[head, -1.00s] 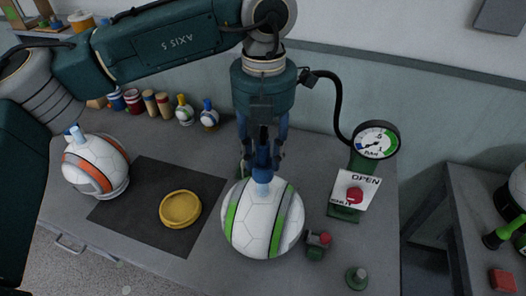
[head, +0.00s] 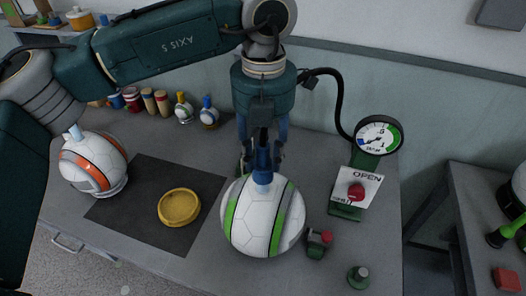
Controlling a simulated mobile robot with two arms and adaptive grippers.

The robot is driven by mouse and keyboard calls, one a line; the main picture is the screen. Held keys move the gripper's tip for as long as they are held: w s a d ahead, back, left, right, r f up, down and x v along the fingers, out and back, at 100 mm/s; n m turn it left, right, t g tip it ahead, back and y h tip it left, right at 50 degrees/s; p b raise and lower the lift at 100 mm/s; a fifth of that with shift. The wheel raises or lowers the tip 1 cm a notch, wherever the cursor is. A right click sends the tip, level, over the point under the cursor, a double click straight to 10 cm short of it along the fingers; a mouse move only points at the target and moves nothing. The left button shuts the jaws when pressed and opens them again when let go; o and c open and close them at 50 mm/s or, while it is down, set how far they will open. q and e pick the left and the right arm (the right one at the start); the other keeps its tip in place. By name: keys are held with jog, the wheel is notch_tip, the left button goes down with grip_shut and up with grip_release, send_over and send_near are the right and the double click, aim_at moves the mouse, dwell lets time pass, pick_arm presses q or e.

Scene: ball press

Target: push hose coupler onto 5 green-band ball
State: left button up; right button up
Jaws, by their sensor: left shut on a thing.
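The white ball with green bands and a grey band (head: 258,222) stands on the bench right of the dark mat. My left gripper (head: 263,150) is straight above it, pointing down, shut on the blue hose coupler (head: 263,166). The coupler's lower end meets the pale blue nozzle (head: 262,180) on top of the ball; how far it is seated I cannot tell. A gauge (head: 378,136) with a black hose and a sign reading OPEN with a red knob (head: 356,191) stand to the right. My right gripper is not in view.
A yellow dish (head: 179,207) lies on the dark mat (head: 128,220). A white ball with orange bands (head: 92,163) stands at the left. Small balls and jars line the back. A small red-topped valve (head: 318,242) stands close right of the green-band ball.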

pick_arm(q)
jog(key=shift+f+b, duration=1.15)
jog(key=shift+f, duration=0.2)
jog(key=o, duration=1.3)
jog(key=shift+c, duration=0.2)
jog(key=shift+r, duration=0.1)
notch_tip(320, 180, up, 12)
